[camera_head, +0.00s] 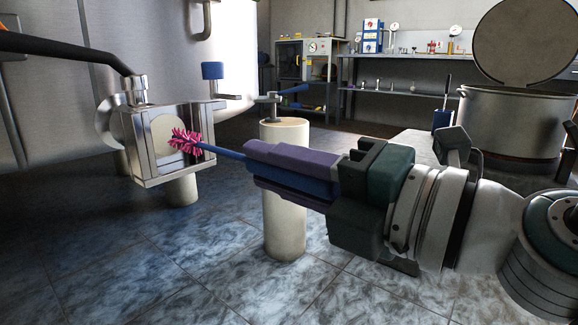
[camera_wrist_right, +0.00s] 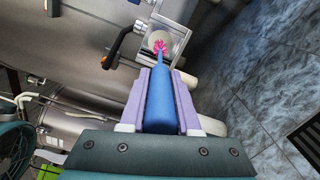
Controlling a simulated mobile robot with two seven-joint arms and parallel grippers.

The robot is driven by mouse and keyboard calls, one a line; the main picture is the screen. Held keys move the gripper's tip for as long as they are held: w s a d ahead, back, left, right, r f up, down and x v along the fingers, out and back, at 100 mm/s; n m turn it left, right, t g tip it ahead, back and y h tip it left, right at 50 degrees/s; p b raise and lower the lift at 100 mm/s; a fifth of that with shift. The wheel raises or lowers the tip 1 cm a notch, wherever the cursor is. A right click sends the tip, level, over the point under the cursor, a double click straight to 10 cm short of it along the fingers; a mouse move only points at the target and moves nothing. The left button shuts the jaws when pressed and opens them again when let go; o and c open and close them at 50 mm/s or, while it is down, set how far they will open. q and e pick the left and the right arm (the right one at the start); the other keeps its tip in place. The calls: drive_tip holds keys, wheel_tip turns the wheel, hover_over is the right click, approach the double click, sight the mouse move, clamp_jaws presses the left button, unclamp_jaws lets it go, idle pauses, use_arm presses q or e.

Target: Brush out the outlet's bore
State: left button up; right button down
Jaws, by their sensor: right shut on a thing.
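My right gripper (camera_head: 298,172) is shut on the blue handle of a brush (camera_head: 223,153). The brush has a round head of pink bristles (camera_head: 186,141) and points left. The steel outlet (camera_head: 151,141) juts from the tank at the left, with a pale round opening in its face. In the head view the bristles overlap this opening; whether they touch it I cannot tell. In the right wrist view the bristles (camera_wrist_right: 160,46) show in front of the opening's pale disc (camera_wrist_right: 157,38), with the blue handle (camera_wrist_right: 160,100) between my fingers. My left gripper is out of view.
A black lever handle (camera_head: 75,50) sits above the outlet. A pale post (camera_head: 285,190) with a blue-handled valve stands behind my right gripper. A large steel pot (camera_head: 513,120) with a raised lid and a shelf bench (camera_head: 400,92) are at the back right. The tiled floor in front is clear.

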sight(242, 157)
drive_tip(key=shift+x, duration=3.3)
drive_tip(key=shift+p+v, duration=0.5)
drive_tip(key=shift+v, duration=0.55)
drive_tip(key=shift+p+v, duration=0.55)
drive_tip(key=shift+v, duration=0.6)
drive_tip(key=shift+p+v, duration=0.35)
drive_tip(key=shift+v, duration=0.8)
drive_tip(key=shift+w+a, duration=0.1)
